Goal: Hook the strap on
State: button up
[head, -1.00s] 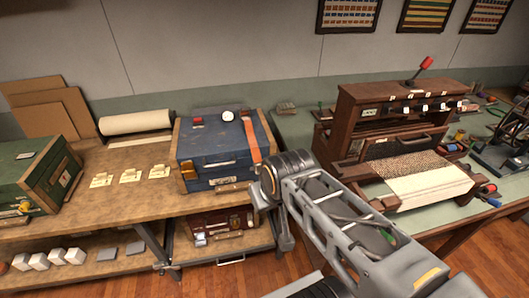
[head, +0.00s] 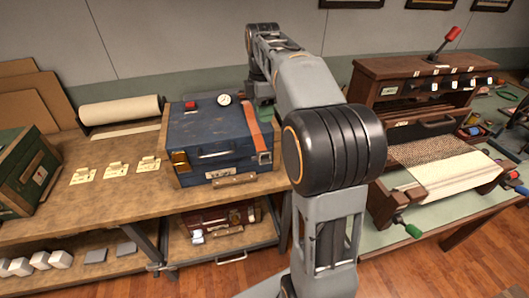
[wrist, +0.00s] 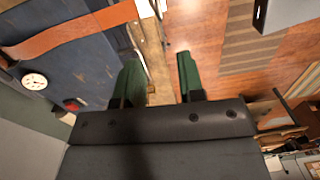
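A blue case (head: 205,135) with wooden corners stands on the left workbench, and its lid is down. An orange-brown strap (head: 253,127) runs over the right part of its lid and down the front, where a metal buckle (head: 265,158) shows. In the wrist view the strap (wrist: 65,35) crosses the blue lid (wrist: 75,70) at upper left and runs toward the case's front edge. My gripper (wrist: 162,77) has two green fingers, apart with nothing between them, beside that edge and right of the strap. In the head view my arm hides most of the area around the gripper.
A red knob (head: 190,105) and a round dial (head: 224,99) sit on the lid. Paper tags (head: 115,170) lie left of the case, beside a green box (head: 25,170). A wooden loom (head: 420,105) stands on the right table. A red case (head: 215,217) sits on the shelf below.

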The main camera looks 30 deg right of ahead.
send_near(264, 148)
jog(key=s+f, duration=0.1)
jog(key=s+a+f, duration=0.1)
jog(key=s+f, duration=0.1)
jog(key=s+a+f, duration=0.1)
jog(key=s+f, duration=0.1)
jog(key=shift+a+f, duration=0.15)
jog(key=shift+f, duration=0.1)
jog(key=shift+c, duration=0.4)
grip_shut()
